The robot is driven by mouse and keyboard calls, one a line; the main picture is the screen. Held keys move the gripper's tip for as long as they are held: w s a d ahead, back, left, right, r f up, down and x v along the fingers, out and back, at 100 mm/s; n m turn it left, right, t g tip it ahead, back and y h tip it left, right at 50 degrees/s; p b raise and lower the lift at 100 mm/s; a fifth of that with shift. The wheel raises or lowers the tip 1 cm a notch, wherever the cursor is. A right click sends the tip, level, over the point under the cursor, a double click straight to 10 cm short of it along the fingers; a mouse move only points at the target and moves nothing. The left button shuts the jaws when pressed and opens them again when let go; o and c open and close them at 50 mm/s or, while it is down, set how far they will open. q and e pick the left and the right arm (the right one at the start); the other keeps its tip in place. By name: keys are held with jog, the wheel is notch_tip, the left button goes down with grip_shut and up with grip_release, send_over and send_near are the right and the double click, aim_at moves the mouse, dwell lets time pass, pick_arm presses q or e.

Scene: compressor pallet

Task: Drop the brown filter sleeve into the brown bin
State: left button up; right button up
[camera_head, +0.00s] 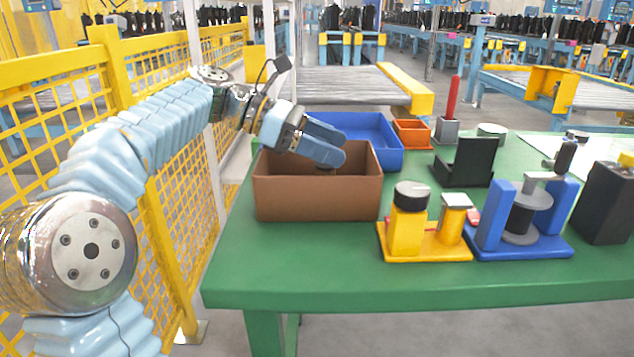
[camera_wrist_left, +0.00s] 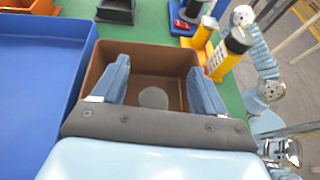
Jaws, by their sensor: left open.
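The brown bin (camera_head: 318,197) stands open-topped at the left of the green table. My left gripper (camera_head: 336,146) is over the bin, its fingers pointing down and to the right above the opening. In the left wrist view the gripper (camera_wrist_left: 158,68) is open, with nothing between its two blue fingers. The bin (camera_wrist_left: 143,56) is below it there. A round greyish disc (camera_wrist_left: 153,97) shows inside the bin, between the fingers. It may be an end of the filter sleeve; I cannot tell. No brown sleeve is clearly visible elsewhere. My right gripper is not in view.
A blue tray (camera_head: 384,136) stands behind the bin, with an orange box (camera_head: 411,134) beyond. A yellow fixture (camera_head: 425,243) and a blue stand (camera_head: 490,232) are to the right. A black holder (camera_head: 466,163) stands behind them. A yellow fence (camera_head: 180,190) runs along the left.

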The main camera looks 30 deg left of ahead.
pick_arm(q)
jog(key=p+v, duration=0.2)
jog(key=v, duration=1)
jog(key=shift+s, duration=0.15)
